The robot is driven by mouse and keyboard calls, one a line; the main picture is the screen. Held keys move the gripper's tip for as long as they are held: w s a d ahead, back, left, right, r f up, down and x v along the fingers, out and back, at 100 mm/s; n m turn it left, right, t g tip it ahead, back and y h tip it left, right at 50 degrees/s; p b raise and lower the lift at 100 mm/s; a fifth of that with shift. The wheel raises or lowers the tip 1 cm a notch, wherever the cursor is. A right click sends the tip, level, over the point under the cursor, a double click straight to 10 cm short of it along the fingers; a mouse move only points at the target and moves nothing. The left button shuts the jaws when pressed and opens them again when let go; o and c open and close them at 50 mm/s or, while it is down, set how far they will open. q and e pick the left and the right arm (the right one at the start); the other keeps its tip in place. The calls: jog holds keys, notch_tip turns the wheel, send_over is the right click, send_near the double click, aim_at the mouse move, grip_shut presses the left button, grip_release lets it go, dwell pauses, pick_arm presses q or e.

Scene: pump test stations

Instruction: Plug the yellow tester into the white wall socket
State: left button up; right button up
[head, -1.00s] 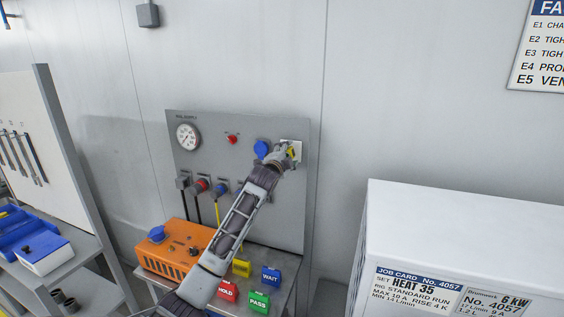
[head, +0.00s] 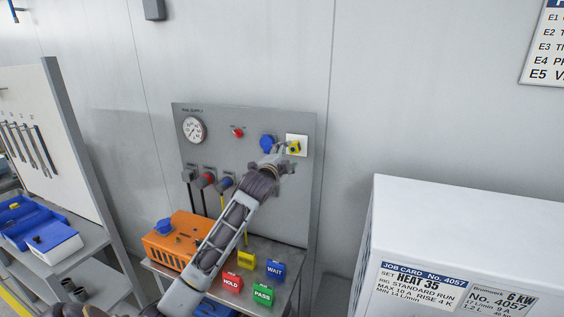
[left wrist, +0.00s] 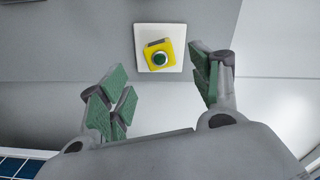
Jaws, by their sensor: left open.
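The yellow tester (head: 294,147) sits on the white wall socket (head: 302,139) at the upper right of the grey panel. In the left wrist view the tester (left wrist: 159,55) shows a round green face and lies against the white socket plate (left wrist: 143,32), slightly turned. My left gripper (head: 287,155) is just below and in front of it in the head view. In the left wrist view my left gripper (left wrist: 160,85) has its green-padded fingers spread wide, empty and apart from the tester. Whether the tester's pins are fully in is hidden. My right gripper is not in view.
The grey panel (head: 255,118) also bears a blue cap (head: 267,143), a red button (head: 238,132), a gauge (head: 193,130) and cabled plugs. Below stand an orange unit (head: 172,245) and coloured signs (head: 263,293). A white cabinet (head: 470,215) stands at right.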

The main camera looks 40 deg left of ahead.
pick_arm(q)
jog(key=shift+v, duration=1.9)
